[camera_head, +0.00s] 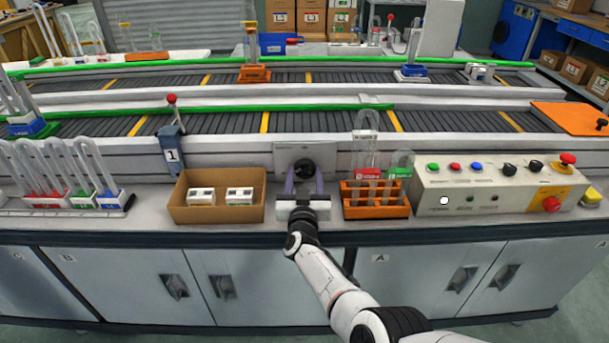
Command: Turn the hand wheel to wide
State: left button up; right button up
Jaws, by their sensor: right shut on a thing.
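The hand wheel (304,168) is a small black round knob on a grey panel (330,151) at the front of the conveyor frame. My right gripper (304,180) reaches up to it from below, with its two purple-grey fingers on either side of the wheel's lower part. The gripper is shut on the wheel. The markings on the panel are too small to read. My left gripper is not in view.
A cardboard box (217,215) with two white items stands left of my gripper. An orange rack (376,210) with tubes stands close on its right, then a control box (470,202) with buttons. A tube rack (62,207) is at far left.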

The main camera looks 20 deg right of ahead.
jog(key=n, duration=0.5)
jog(key=shift+n, duration=0.4)
jog(key=shift+d, duration=0.1)
dwell(0.3)
jog(key=o, duration=1)
jog(key=shift+o, duration=0.2)
